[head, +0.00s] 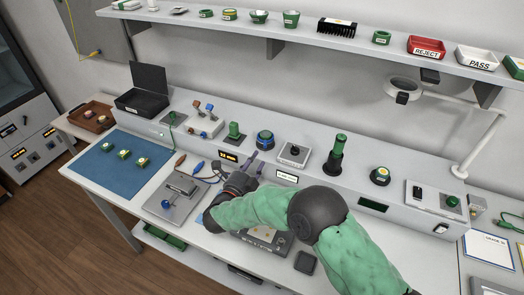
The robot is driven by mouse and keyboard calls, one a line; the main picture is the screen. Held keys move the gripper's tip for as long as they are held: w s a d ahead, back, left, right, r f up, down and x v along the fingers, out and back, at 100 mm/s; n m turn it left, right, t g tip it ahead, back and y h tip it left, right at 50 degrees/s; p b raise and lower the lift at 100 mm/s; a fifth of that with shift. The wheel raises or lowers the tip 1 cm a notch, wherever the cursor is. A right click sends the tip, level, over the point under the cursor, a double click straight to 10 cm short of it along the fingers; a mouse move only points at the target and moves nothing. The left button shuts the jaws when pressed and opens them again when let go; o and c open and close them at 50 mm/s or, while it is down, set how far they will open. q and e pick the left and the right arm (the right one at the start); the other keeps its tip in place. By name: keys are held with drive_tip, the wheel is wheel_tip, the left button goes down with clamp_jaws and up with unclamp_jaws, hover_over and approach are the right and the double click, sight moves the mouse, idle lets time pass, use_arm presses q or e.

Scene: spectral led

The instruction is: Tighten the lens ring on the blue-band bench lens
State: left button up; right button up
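A dark round lens with a blue band (265,140) stands upright on the raised ledge at the back of the bench. My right arm comes in from the lower right, and its gripper (253,163) points up toward the ledge, just in front of and below the blue-band lens. Its two grey fingers look apart, with nothing visible between them. They do not appear to touch the lens. The lens ring is too small to judge. My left gripper is out of view.
A blue mat (105,171) with several small parts lies left. A lamp ring (403,87) hangs right.

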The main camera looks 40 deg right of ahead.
drive_tip(key=b+x, duration=0.1)
drive_tip(key=x, duration=0.6)
drive_tip(key=shift+w+d, duration=0.1)
drive_tip(key=shift+d, duration=0.05)
clamp_jaws()
